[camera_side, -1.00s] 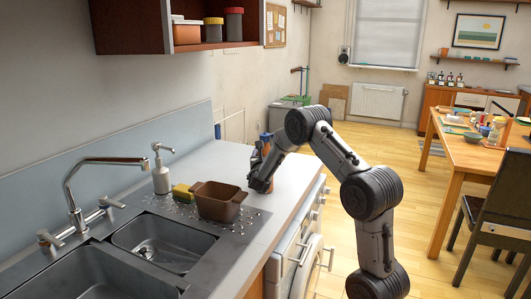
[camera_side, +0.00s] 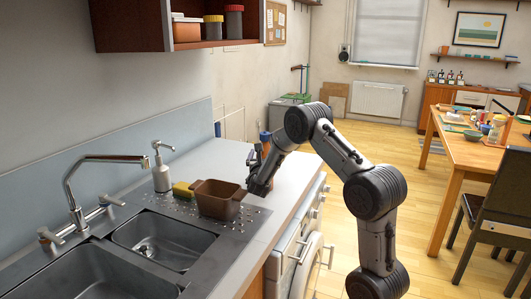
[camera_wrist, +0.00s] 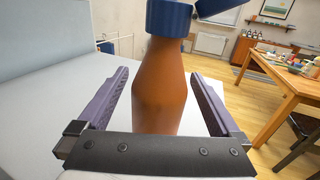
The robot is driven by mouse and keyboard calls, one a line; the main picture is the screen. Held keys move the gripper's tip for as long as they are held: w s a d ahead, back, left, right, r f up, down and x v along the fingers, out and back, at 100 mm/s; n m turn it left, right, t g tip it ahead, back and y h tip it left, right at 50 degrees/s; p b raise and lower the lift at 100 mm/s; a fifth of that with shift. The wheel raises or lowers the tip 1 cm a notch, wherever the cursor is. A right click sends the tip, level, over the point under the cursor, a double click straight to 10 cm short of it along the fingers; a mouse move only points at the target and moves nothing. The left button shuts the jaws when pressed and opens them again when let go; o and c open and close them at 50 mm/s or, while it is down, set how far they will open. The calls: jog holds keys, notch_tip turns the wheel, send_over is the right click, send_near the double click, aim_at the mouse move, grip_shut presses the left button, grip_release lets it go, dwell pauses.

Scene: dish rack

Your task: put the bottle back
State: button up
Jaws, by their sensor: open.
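The bottle (camera_wrist: 158,85) is orange-brown with a blue cap (camera_wrist: 168,18) and stands upright on the counter in the wrist view. In the side view its blue cap (camera_side: 265,138) shows just beyond my gripper, and my gripper hides most of its body. My gripper (camera_wrist: 160,76) is open, with one purple-grey finger on each side of the bottle. Gaps show between the bottle and both fingers, so they do not grip it. In the side view my gripper (camera_side: 254,164) is low over the counter's right part.
A brown dish (camera_side: 217,200) stands left of my gripper, beside a yellow sponge (camera_side: 182,189) and a soap dispenser (camera_side: 161,172). The sink (camera_side: 163,240) is at the front left. A wall shelf (camera_side: 180,38) with jars hangs above. The counter (camera_side: 205,158) behind the dish is clear.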

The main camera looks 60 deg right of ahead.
jog(key=v, duration=1.1)
jog(key=shift+a+r, duration=0.1)
grip_shut()
dwell(0.3)
dwell(0.9)
